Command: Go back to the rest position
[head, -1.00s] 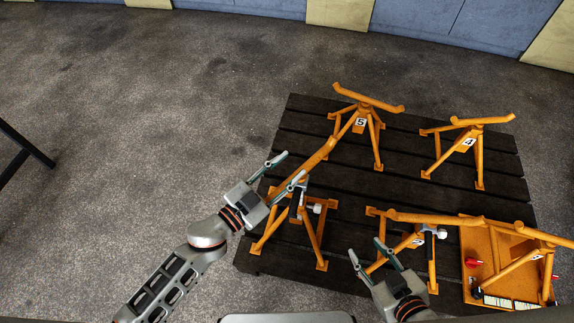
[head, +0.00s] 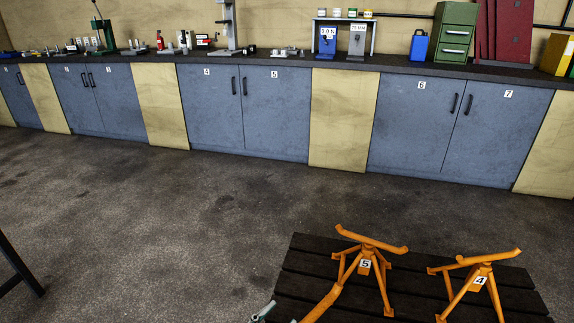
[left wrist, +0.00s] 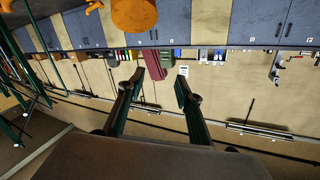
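My left gripper (left wrist: 158,84) is open in the left wrist view, its two fingers spread with nothing between them. In the head view only a grey-green fingertip of it shows at the bottom edge, beside an orange bar. My right gripper is not in either view. Orange stand 5 (head: 365,266) and orange stand 4 (head: 478,280) stand upright on the dark slatted platform (head: 410,302). The nearer stands are outside the head view.
Blue cabinets (head: 243,105) under a long dark workbench (head: 290,57) line the far wall, with tools on top. The floor (head: 190,220) left of the platform is clear. A dark metal frame (head: 18,265) stands at the left edge. An orange part (left wrist: 134,14) is close in the left wrist view.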

